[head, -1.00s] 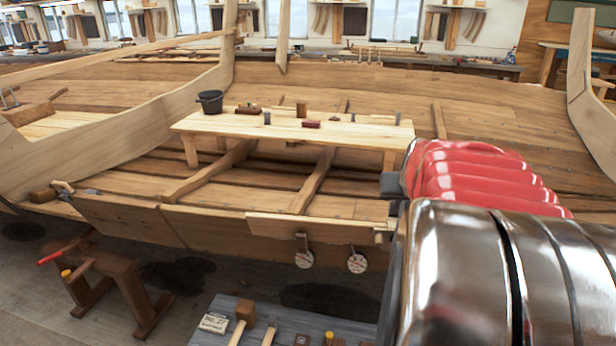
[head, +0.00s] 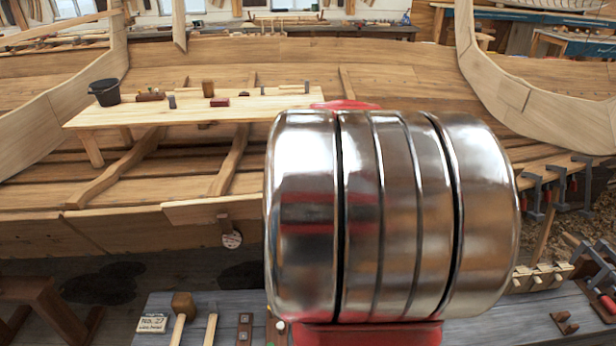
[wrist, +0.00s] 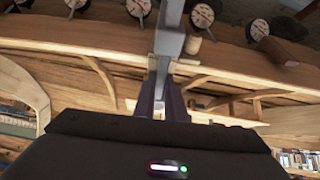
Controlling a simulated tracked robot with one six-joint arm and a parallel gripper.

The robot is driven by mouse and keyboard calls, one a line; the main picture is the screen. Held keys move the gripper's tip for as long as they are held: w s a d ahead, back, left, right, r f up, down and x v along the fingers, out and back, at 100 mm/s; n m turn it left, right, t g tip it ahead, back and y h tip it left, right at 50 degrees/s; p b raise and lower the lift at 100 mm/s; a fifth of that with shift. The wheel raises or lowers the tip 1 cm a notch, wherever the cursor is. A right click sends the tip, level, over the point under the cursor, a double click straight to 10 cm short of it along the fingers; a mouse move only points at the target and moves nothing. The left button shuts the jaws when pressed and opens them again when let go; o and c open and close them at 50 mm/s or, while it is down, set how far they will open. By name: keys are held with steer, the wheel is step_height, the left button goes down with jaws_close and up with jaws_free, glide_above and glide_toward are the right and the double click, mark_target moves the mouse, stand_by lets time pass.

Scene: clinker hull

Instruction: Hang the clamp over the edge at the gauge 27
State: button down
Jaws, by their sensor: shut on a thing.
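In the wrist view my gripper (wrist: 164,104) is shut on the clamp (wrist: 169,40), a grey metal bar that runs up from between the fingers to the plank edge. Whether it touches that edge I cannot tell. Several round pale gauges line the plank, including one left of the clamp (wrist: 138,7) and one right of it (wrist: 202,15). Their numbers are too small to read, so I cannot tell which is 27. In the head view one gauge (head: 231,240) hangs below the hull's edge; my arm hides the gripper and the clamp.
A plank table (head: 190,110) inside the hull carries a black bucket (head: 104,92) and small blocks. A grey bench (head: 160,299) in front holds mallets and a card (head: 152,323) reading No. 27. Dark clamps (head: 536,190) hang at the right.

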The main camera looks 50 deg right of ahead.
steer(key=shift+w+d+f, duration=0.1)
steer(key=shift+f, duration=0.35)
stand_by(1.1)
steer(key=c, duration=1.7)
jaws_free()
steer(key=shift+f, duration=0.15)
steer(key=shift+s+a+r, duration=0.25)
steer(key=shift+a+r, duration=0.05)
steer(key=shift+r, duration=0.2)
steer(key=v, duration=1.2)
steer(key=shift+s+a+r, duration=0.2)
